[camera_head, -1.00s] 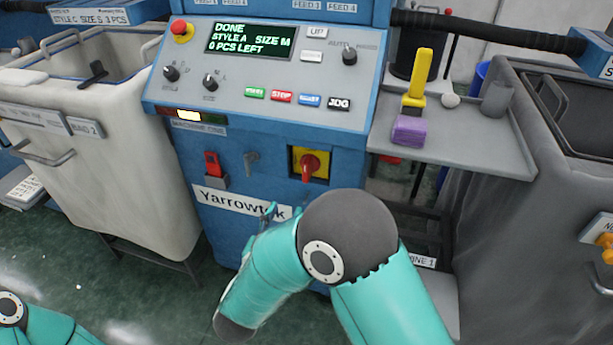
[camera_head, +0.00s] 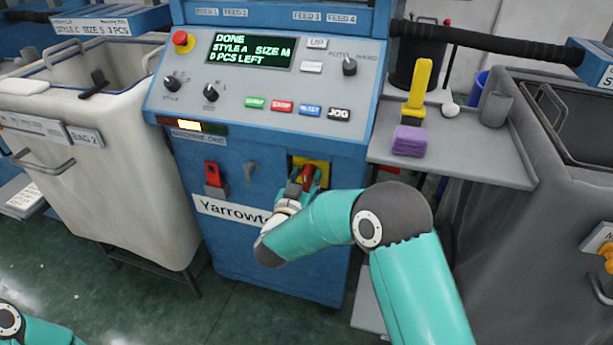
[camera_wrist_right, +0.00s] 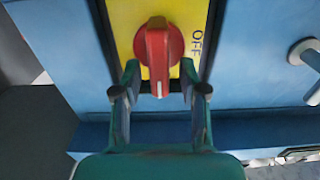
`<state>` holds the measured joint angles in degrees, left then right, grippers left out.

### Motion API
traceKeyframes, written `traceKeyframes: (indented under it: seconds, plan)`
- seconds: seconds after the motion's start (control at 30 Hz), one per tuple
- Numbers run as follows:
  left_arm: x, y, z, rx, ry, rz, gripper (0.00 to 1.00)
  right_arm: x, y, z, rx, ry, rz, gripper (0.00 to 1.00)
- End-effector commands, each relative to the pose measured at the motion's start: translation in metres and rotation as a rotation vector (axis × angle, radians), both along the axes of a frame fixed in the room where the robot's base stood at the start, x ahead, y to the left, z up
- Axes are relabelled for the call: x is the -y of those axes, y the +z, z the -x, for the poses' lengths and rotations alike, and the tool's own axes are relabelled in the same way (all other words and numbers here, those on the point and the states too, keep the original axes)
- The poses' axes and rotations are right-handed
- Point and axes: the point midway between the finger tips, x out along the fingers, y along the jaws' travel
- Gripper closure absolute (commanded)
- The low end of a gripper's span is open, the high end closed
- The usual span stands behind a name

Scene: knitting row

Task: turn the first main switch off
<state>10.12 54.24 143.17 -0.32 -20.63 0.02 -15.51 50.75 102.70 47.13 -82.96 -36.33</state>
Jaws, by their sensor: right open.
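The main switch is a red rotary handle (camera_head: 308,176) on a yellow plate (camera_head: 322,167), low on the front of the blue machine labelled Yarrowtech. In the right wrist view the red handle (camera_wrist_right: 158,52) points down, with its white mark at the lower end. The word OFF stands on the plate to its right. My right gripper (camera_wrist_right: 158,85) is open, its two fingers on either side of the handle's lower part. I cannot tell whether they touch it. In the head view the right gripper (camera_head: 303,182) partly covers the switch. My left gripper is out of view.
The control panel (camera_head: 265,85) above has buttons, knobs and a display reading DONE. A side shelf (camera_head: 470,150) holds a purple block (camera_head: 409,141). A pale bin (camera_head: 140,170) stands left.

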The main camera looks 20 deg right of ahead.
Motion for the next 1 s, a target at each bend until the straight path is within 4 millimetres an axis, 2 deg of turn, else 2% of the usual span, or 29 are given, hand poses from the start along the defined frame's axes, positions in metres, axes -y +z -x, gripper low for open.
traceKeyframes:
  seconds: [0.3, 0.57, 1.0]
  plan:
    - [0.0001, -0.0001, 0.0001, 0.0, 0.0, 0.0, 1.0, 0.0023, -0.0002, -0.002, -0.001, 0.0, -0.001, 0.57]
    - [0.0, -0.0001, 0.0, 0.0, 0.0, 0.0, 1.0, 0.0023, -0.0001, -0.0017, -0.001, -0.001, -0.001, 1.0]
    - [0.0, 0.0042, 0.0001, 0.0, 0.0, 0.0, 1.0, 0.0013, 0.001, -0.0023, -0.024, -0.001, 0.034, 1.0]
